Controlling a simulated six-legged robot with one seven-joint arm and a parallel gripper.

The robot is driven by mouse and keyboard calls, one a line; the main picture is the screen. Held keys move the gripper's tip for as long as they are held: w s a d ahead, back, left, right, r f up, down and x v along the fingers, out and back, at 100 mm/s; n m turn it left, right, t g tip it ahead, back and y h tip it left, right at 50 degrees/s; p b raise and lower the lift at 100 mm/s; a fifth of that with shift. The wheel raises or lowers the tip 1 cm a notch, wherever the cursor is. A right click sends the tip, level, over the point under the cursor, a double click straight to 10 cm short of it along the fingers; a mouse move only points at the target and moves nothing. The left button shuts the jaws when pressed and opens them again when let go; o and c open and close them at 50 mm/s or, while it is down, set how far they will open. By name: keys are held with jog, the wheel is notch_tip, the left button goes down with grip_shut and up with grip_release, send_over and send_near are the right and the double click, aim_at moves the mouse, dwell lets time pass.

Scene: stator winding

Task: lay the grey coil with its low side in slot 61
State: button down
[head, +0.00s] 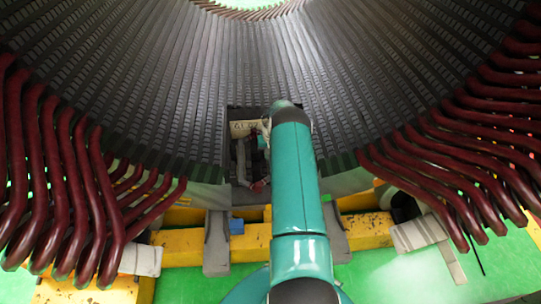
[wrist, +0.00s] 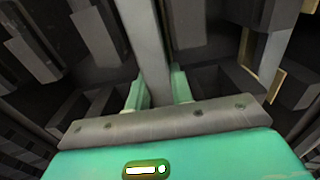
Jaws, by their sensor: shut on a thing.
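In the wrist view my gripper (wrist: 160,88) has its two teal fingers on either side of a straight grey bar of the grey coil (wrist: 148,40). The bar runs up and away between dark slotted blocks. In the head view my teal arm reaches into the lower middle of the stator (head: 170,80) and hides the gripper and most of the coil. A pale label (head: 243,128), seemingly reading 61 and upside down, shows just left of the arm's end. A grey bent piece below it may be the coil's end. I cannot tell whether the coil's low side is in slot 61.
Dark red coils (head: 65,190) fan out at the lower left, and more red coils (head: 470,150) at the right. Yellow beams (head: 185,245) with grey supports stand below the stator on a green floor. A thin tan-edged frame (wrist: 265,55) stands right of the bar.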

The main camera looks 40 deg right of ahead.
jog(key=shift+s+a+f, duration=0.2)
jog(key=shift+a+f, duration=0.05)
jog(key=shift+f, duration=0.25)
jog(key=c, duration=1.2)
grip_release()
jog(key=shift+c, duration=0.2)
jog(key=shift+o, duration=0.5)
jog(key=shift+w+d+f, duration=0.1)
jog(key=shift+f, duration=0.1)
jog(key=shift+r, duration=0.3)
jog(key=shift+r, duration=0.45)
jog(key=shift+r, duration=0.5)
